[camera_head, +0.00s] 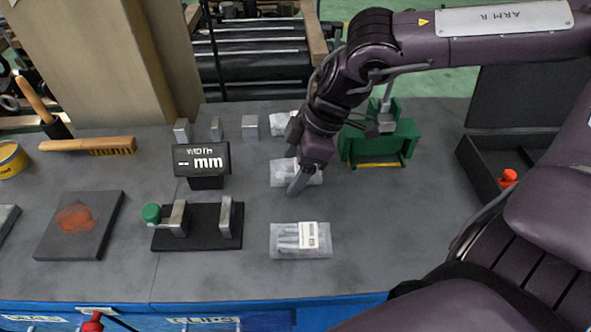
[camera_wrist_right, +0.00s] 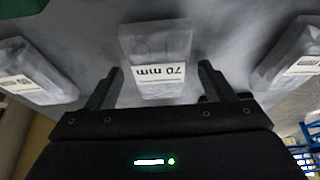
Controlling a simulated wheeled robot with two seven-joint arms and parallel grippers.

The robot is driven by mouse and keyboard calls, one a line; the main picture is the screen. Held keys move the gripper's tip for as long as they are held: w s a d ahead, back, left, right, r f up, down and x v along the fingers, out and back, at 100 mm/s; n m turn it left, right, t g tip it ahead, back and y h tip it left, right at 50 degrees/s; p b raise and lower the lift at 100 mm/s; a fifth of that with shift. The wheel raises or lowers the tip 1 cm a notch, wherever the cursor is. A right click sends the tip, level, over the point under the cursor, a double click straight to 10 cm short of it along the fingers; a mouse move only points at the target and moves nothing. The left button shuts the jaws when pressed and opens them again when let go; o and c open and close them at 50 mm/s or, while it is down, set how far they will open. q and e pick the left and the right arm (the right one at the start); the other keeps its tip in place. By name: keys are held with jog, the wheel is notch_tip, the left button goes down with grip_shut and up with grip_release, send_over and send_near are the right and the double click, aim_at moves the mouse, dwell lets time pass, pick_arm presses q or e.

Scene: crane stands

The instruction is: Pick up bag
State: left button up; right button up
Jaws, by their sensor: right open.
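Three clear bags with white labels lie in a column on the grey table: a front bag (camera_head: 300,240), a middle bag (camera_head: 312,174) and a back bag (camera_head: 281,121). My right gripper (camera_head: 298,186) points down over the middle bag and partly hides it. In the right wrist view, the open fingers (camera_wrist_right: 160,78) stand on either side of a bag labelled "70 mm" (camera_wrist_right: 157,45), with nothing gripped. Two other bags show there, at the left (camera_wrist_right: 35,75) and at the right (camera_wrist_right: 290,62). My left gripper is not in view.
A "mm" display (camera_head: 203,161) and a black fixture (camera_head: 205,237) with a green knob stand left of the bags. A green stand (camera_head: 382,140) is at the right, behind my arm. A dark tray (camera_head: 487,165) lies further right. Table right of the front bag is clear.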

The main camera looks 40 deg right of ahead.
jog(key=c, duration=1.1)
jog(key=shift+c, duration=0.6)
jog(key=shift+r, duration=0.15)
